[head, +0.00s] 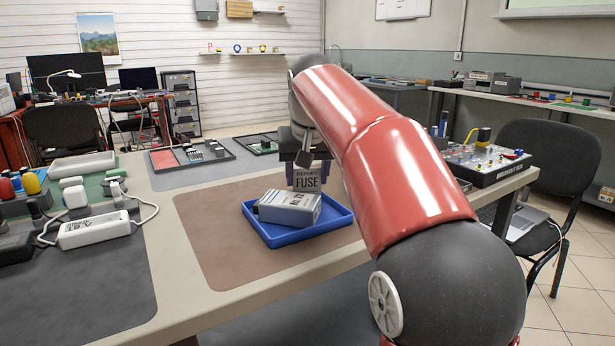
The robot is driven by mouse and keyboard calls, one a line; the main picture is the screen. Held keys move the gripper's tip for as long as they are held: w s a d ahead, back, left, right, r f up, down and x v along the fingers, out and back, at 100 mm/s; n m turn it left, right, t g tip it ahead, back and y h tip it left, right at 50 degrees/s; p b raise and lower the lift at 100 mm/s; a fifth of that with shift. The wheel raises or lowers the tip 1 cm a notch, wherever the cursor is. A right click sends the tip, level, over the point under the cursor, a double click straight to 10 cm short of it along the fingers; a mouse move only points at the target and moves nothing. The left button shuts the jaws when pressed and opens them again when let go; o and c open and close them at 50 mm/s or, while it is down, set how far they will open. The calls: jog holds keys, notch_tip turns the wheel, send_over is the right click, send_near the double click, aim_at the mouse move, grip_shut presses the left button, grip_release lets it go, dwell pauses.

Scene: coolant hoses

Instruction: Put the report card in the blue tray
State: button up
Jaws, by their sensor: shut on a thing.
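The report card (307,180) is a small grey card with the words "REPORT" and "FUSE" on it. My gripper (306,163) is shut on its top edge and holds it upright. The blue tray (276,238) lies on a brown mat on the table. A grey box-shaped device (287,208) lies inside the tray. The card appears above or just behind this device, at the back of the tray. Its lower edge is close to the device's top; I cannot tell whether they touch. My arm covers part of the scene to the right of the tray.
A white power strip (95,230) with a cable and several coloured parts stand on the left of the table. A dark tray of parts (190,155) lies at the back. An electronics panel (485,162) stands at the right. The brown mat (215,245) is bare left of the tray.

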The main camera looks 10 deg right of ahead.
jog(key=shift+f, duration=0.2)
jog(key=o, duration=0.9)
jog(key=shift+s+r, duration=0.1)
jog(key=shift+r, duration=0.4)
jog(key=p+v, duration=0.3)
jog(key=v, duration=0.8)
jog(key=shift+s+r, duration=0.1)
jog(key=shift+r, duration=0.1)
